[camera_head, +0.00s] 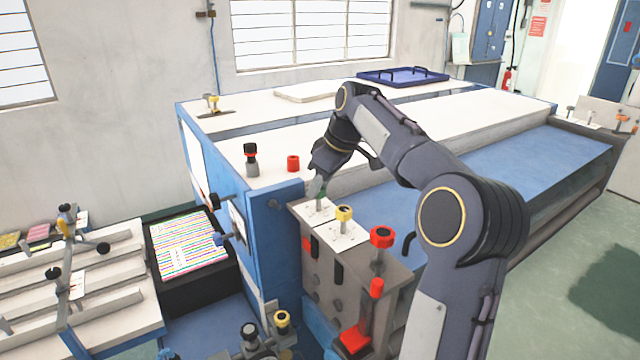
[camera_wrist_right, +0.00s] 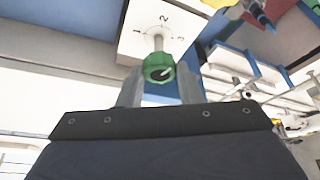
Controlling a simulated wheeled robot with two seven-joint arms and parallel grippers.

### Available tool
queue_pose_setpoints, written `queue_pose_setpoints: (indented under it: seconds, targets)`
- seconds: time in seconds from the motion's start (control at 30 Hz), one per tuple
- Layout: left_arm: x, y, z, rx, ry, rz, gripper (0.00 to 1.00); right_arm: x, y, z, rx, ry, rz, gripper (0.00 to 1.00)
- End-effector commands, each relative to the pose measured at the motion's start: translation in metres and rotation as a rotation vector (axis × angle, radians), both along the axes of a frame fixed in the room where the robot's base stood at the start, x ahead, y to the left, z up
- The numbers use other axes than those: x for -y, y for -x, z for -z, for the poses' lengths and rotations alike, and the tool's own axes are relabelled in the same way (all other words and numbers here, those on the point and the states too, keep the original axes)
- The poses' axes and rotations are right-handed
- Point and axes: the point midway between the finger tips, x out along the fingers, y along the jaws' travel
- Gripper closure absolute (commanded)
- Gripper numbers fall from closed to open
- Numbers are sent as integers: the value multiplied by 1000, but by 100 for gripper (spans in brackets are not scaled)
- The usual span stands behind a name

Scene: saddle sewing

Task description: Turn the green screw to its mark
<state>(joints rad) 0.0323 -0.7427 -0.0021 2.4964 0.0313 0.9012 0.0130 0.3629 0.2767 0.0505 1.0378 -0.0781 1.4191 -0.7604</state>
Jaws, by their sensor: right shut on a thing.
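The green screw (camera_wrist_right: 158,68) stands on a white dial plate (camera_wrist_right: 130,40) with numbers, a 1 and a 2 being readable in the right wrist view. In the head view the green screw (camera_head: 321,190) is small and partly covered by my gripper. My right gripper (camera_head: 318,184) comes down on it from above, and its fingers (camera_wrist_right: 160,88) are on both sides of the green knob, shut on it. The knob's dark pointer line is visible, but its exact setting against the marks cannot be told. My left gripper is not in view.
A yellow-topped screw (camera_head: 344,213) stands close beside the green one. A red knob (camera_head: 382,237) is on the same block nearer to me. A black-and-red knob (camera_head: 251,158) and a red cap (camera_head: 293,163) stand on the white top behind. A blue tray (camera_head: 402,76) lies at the back.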

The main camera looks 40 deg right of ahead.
Motion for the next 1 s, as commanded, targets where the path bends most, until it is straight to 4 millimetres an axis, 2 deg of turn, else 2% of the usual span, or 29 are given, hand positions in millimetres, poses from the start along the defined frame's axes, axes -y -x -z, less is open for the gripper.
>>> queue_pose_setpoints:
  seconds: [0.2, 0.5, 1.0]
  targets:
    - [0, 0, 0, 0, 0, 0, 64, 2, -1, 1, -1, 0, -190, 91]
    - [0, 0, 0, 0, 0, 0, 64, 3, -2, 0, 0, 2, -380, 91]
    - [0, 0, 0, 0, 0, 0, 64, 3, -2, 0, -1, 2, -476, 91]
